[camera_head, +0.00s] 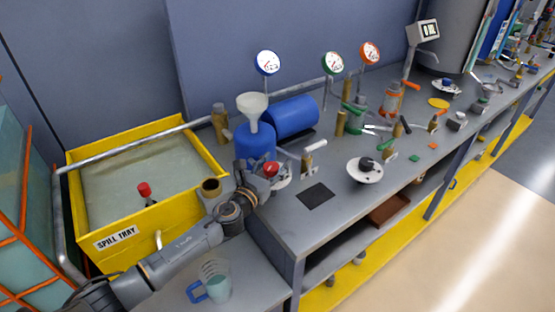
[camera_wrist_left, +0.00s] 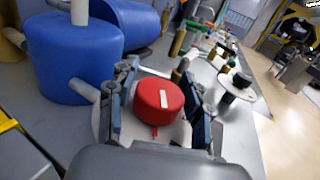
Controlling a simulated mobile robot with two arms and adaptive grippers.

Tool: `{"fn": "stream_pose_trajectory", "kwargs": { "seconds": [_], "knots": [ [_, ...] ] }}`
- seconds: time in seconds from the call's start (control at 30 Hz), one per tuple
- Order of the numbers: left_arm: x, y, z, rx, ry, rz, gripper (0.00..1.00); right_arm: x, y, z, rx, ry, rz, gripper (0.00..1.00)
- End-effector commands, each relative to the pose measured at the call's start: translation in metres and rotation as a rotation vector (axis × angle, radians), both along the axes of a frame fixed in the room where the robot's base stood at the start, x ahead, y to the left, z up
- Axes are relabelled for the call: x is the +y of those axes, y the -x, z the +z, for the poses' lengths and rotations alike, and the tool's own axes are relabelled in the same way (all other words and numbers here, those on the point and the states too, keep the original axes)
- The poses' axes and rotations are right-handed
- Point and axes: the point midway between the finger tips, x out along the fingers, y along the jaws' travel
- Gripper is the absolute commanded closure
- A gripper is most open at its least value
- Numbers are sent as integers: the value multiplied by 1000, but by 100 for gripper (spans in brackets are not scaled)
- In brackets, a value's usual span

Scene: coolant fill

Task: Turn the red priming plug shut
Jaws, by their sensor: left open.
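The red priming plug (camera_wrist_left: 159,101) is a round red knob with a white mark on its top. In the left wrist view it sits between the two fingers of my left gripper (camera_wrist_left: 160,108), which is open around it; I cannot tell whether a finger touches it. In the head view the plug (camera_head: 271,169) shows at the end of my left arm, in front of the blue tank (camera_head: 255,143) with a white funnel (camera_head: 253,108). The blue tank also fills the left of the wrist view (camera_wrist_left: 75,58). My right gripper is not in view.
A yellow spill tray (camera_head: 120,237) with another red-topped part (camera_head: 144,189) stands at the left. A measuring jug (camera_head: 215,282) stands on the lower surface in front. Gauges, valves and a white disc with a black knob (camera_head: 366,170) are to the right. A dark pad (camera_head: 315,194) lies near the bench edge.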

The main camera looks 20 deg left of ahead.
Motion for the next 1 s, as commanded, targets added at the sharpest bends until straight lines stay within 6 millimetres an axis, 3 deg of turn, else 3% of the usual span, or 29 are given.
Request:
{"fn": "stream_pose_trajectory", "kwargs": {
  "seconds": [0.2, 0.47, 0.53, 0.7, 1.0],
  "knots": [
    [-3, -17, -1, 1, 1, 1, 50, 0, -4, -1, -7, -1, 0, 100],
    [-4, -18, 0, 0, 1, 0, 50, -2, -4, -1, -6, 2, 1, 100],
    [-4, -18, 0, 1, 1, 0, 58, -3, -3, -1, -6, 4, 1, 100],
    [-4, -18, 0, 1, 1, 1, 93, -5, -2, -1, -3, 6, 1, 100],
    [-4, -17, -1, 2, 1, 0, 100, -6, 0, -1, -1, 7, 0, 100]
  ]
}}
